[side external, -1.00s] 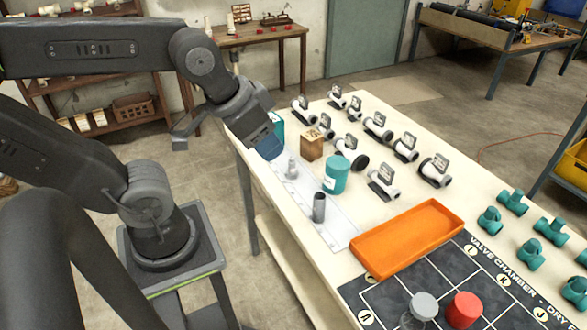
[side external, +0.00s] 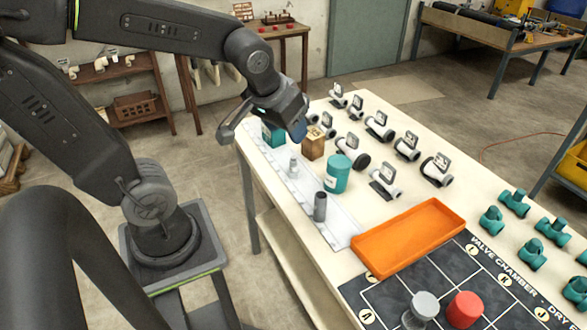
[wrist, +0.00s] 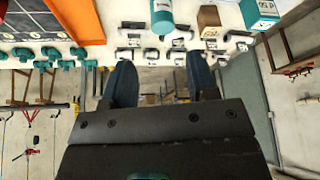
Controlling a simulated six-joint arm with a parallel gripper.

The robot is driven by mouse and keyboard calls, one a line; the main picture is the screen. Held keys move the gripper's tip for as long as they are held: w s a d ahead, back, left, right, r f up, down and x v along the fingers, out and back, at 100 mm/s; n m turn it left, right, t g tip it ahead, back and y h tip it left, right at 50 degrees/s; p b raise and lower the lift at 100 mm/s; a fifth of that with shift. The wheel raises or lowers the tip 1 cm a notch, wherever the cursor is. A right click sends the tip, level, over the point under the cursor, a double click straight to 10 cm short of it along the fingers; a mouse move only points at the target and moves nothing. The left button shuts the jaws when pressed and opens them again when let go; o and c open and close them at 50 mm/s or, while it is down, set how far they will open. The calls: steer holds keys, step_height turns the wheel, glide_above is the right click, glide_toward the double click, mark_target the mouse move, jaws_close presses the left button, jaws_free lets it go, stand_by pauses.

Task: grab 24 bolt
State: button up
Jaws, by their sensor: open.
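No label reading 24 is legible, so I cannot tell which thing is the 24 bolt. A small light grey bolt-like piece (side external: 293,168) stands upright on a white strip (side external: 341,232) along the table's near edge. A dark grey cylinder (side external: 320,206) stands nearer the orange tray. A brown box (side external: 314,145) and a teal box (side external: 273,135) stand on the table; both also show in the wrist view, the brown box (wrist: 208,17) and the teal box (wrist: 260,14). My gripper (side external: 298,130) is open and empty above the table's far-left end; its fingers (wrist: 161,82) are spread apart.
A teal jar (side external: 337,175) stands beside the strip. Several white pipe fittings with dark tags (side external: 385,181) fill the table's middle. An orange tray (side external: 408,237), a dark marked mat (side external: 390,297), grey and red knobs and teal fittings (side external: 533,254) lie toward the front.

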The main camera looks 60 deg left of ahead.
mark_target(293, 157)
steer(key=w+a+f+n, duration=0.2)
steer(key=w+a+f, duration=0.1)
steer(key=a+f, duration=0.2)
steer(key=w+a+f+n+g+y, duration=0.1)
steer(key=w+a+f+n, duration=0.1)
steer(key=a+f, duration=0.3)
steer(key=w+a+f+n+g, duration=0.1)
steer(key=w+a+f+n, duration=0.2)
steer(key=f, duration=0.6)
steer(key=shift+w+a+y, duration=0.2)
steer(key=shift+w+a, duration=0.2)
steer(key=shift+a, duration=0.25)
steer(key=shift+w+a+y, duration=0.2)
steer(key=shift+w+a, duration=0.15)
steer(key=shift+a, duration=0.25)
steer(key=shift+x, duration=3.15)
steer(key=shift+s+d+f, duration=0.1)
steer(key=shift+s+d, duration=0.05)
steer(key=shift+c, duration=0.3)
